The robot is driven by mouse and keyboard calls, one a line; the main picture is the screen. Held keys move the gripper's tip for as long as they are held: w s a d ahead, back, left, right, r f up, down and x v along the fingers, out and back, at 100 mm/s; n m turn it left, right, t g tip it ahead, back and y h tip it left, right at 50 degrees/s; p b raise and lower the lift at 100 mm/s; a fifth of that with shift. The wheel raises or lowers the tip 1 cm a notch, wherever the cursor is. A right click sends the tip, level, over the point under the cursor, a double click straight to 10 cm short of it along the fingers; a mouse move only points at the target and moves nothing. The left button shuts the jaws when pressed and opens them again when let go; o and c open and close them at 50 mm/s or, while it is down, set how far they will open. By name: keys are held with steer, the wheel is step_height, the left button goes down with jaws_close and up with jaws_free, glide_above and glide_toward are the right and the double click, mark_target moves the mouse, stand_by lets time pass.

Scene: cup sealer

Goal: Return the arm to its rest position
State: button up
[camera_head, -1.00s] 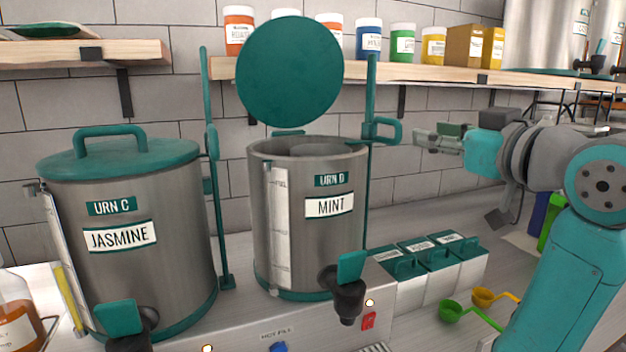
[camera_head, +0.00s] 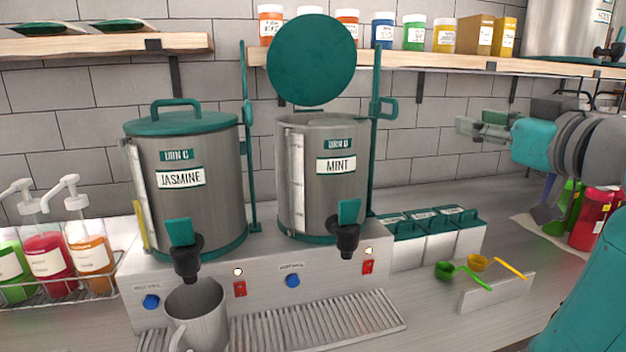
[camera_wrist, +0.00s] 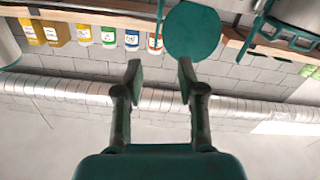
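My gripper (camera_head: 482,130) is raised at the right in the head view, in front of the tiled wall and below the shelf. In the wrist view its two fingers (camera_wrist: 160,78) stand apart with nothing between them. The mint urn (camera_head: 345,195) stands at the centre with its round teal lid (camera_head: 312,60) raised on a post. The gripper is to the right of this urn, apart from it. The jasmine urn (camera_head: 205,205) stands to the left with its lid (camera_head: 180,122) on.
A metal pitcher (camera_head: 196,315) stands below the jasmine tap. Teal-lidded boxes (camera_head: 440,247) and green and yellow scoops (camera_head: 478,264) are right of the urns. Pump bottles (camera_head: 90,252) stand at left. A shelf (camera_head: 430,62) with jars runs above. The counter between boxes and red containers (camera_head: 595,218) is partly free.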

steer(key=w+f+m+h, duration=0.1)
steer(key=w+f+m, duration=0.1)
steer(key=f, duration=1)
steer(key=w+f+m+h, duration=0.1)
steer(key=f+m, duration=0.1)
steer(key=f, duration=0.9)
steer(key=s+a+f+m+h, duration=0.1)
steer(key=s+f, duration=0.4)
steer(key=f, duration=0.6)
steer(key=s+a+f+m+h, duration=0.15)
steer(key=s+f, duration=0.35)
steer(key=f, duration=0.5)
steer(key=s+a+f+g, duration=0.1)
steer(key=s+f, duration=0.5)
steer(key=s, duration=0.3)
steer(key=s+a+f+g, duration=0.1)
steer(key=s+f, duration=0.5)
steer(key=s, duration=0.2)
steer(key=s+a+n, duration=0.1)
steer(key=s, duration=1.9)
steer(key=shift+s+a+r+g, duration=0.15)
steer(key=shift+s+r+g, duration=0.05)
steer(key=shift+r+g, duration=0.15)
